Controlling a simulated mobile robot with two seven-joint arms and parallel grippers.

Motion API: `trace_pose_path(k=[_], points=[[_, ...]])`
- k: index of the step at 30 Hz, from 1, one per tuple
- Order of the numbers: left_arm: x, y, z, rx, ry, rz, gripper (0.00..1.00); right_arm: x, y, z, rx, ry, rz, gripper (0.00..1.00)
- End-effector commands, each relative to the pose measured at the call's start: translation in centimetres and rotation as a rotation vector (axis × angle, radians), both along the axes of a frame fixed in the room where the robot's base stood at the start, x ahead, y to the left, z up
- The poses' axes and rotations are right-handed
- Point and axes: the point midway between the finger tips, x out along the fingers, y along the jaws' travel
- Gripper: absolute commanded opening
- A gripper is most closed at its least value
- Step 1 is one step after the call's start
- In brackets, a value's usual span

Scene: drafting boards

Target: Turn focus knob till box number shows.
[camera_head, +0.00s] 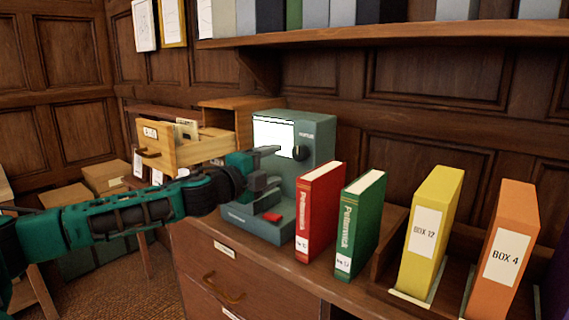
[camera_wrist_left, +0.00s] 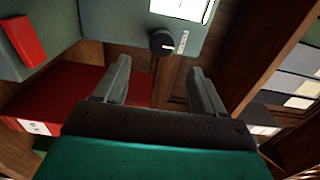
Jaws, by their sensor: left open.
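A grey-green reader machine (camera_head: 322,129) stands on the wooden cabinet, with a lit white screen (camera_head: 272,137) and a black focus knob (camera_head: 299,152) right of the screen. No number can be read on the screen. In the left wrist view the knob (camera_wrist_left: 163,42) has a white mark and a small scale beside it; part of the screen (camera_wrist_left: 182,8) shows at the top edge. My left gripper (camera_head: 272,168) is open and empty in front of the machine. In the left wrist view the knob lies ahead, between and beyond the fingertips (camera_wrist_left: 158,75). My right gripper is not in view.
A red book (camera_head: 318,212) and a green book (camera_head: 358,225) stand close to the machine's right. Yellow BOX 17 (camera_head: 431,235) and orange BOX 4 (camera_head: 506,250) stand further right. An open card drawer (camera_head: 185,150) is at the left. A shelf (camera_head: 400,36) runs overhead.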

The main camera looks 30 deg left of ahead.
Motion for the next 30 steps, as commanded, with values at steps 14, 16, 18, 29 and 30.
trace_pose_path(k=[14,16,18,29,30], points=[[5.7,-0.4,0.4,-0.004,-0.003,0.002,0.7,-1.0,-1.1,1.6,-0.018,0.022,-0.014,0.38],[6.8,-0.6,0.4,-0.002,-0.003,0.001,0.7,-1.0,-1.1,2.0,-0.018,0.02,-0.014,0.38],[7.8,-0.6,0.5,-0.002,-0.002,0.001,0.7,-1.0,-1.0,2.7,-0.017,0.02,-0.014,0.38],[10.7,-0.9,0.1,0.0,-0.001,0.0,0.7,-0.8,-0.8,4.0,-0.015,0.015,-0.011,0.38],[10.8,-0.9,0.1,0.0,-0.001,0.0,0.7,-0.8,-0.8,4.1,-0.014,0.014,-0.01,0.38]])
